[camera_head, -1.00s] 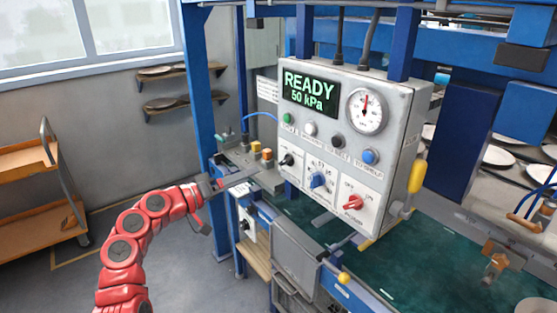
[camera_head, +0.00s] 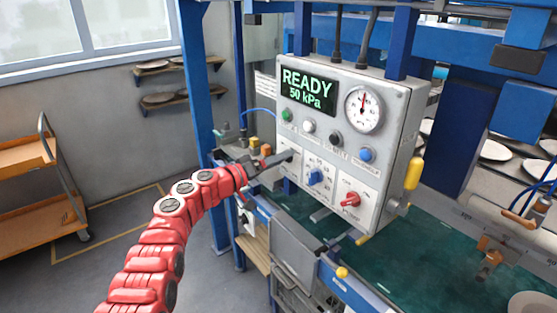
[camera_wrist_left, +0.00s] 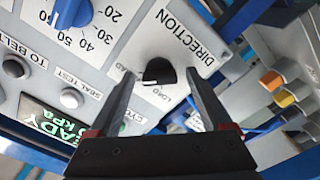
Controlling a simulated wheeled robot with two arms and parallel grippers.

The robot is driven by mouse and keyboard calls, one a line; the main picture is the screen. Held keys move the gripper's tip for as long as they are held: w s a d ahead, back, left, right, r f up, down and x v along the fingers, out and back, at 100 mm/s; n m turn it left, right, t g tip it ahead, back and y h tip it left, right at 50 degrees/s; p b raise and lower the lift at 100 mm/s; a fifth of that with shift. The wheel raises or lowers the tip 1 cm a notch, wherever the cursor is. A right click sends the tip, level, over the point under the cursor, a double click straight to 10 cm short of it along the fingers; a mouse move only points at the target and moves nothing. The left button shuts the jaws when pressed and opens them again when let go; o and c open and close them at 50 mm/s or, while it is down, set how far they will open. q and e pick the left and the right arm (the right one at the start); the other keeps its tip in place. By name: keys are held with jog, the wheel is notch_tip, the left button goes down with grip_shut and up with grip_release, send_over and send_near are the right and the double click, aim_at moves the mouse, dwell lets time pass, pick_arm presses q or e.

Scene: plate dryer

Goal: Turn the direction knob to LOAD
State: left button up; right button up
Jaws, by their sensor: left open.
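The black direction knob (camera_wrist_left: 159,72) is on a white plate lettered DIRECTION in the left wrist view. The word LOAD (camera_wrist_left: 150,90) shows just below it, and other lettering is partly covered by the fingers. My left gripper (camera_wrist_left: 160,80) is open, with one finger on each side of the knob; I cannot tell whether they touch it. In the head view my left gripper (camera_head: 288,157) is at the left side of the grey control box (camera_head: 398,120) and hides the knob. My right gripper is not in view.
The blue knob (camera_head: 315,177) and red knob (camera_head: 350,199) sit to the right on the same panel. Push buttons, a gauge (camera_head: 364,110) and a screen (camera_head: 308,91) reading READY 50 kPa are above. A yellow-handled lever (camera_head: 413,173) is at the box's right side.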

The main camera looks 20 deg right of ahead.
pick_arm(q)
grip_shut()
dwell(0.4)
jog(key=shift+n+p, duration=0.3)
jog(key=shift+n, duration=8.6)
jog(key=shift+f, duration=0.1)
